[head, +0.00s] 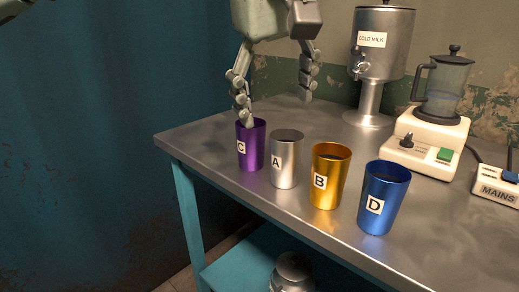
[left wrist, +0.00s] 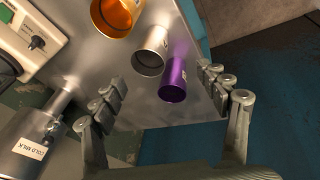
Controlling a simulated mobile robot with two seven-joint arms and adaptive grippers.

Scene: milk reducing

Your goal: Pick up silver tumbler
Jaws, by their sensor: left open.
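The silver tumbler (head: 287,162), labelled A, stands upright on the metal table between the purple tumbler C (head: 251,148) and the gold tumbler B (head: 328,178). The silver tumbler also shows in the left wrist view (left wrist: 150,53), with the purple tumbler (left wrist: 174,80) nearer the gripper. My left gripper (head: 277,110) is open and empty, pointing down above and behind the purple and silver tumblers. One finger overlaps the purple tumbler's rim in the head view; I cannot tell whether they touch. In the left wrist view the fingers (left wrist: 164,84) are wide apart. My right gripper is not in view.
A blue tumbler D (head: 383,200) stands at the right end of the row. The table's left corner is clear.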

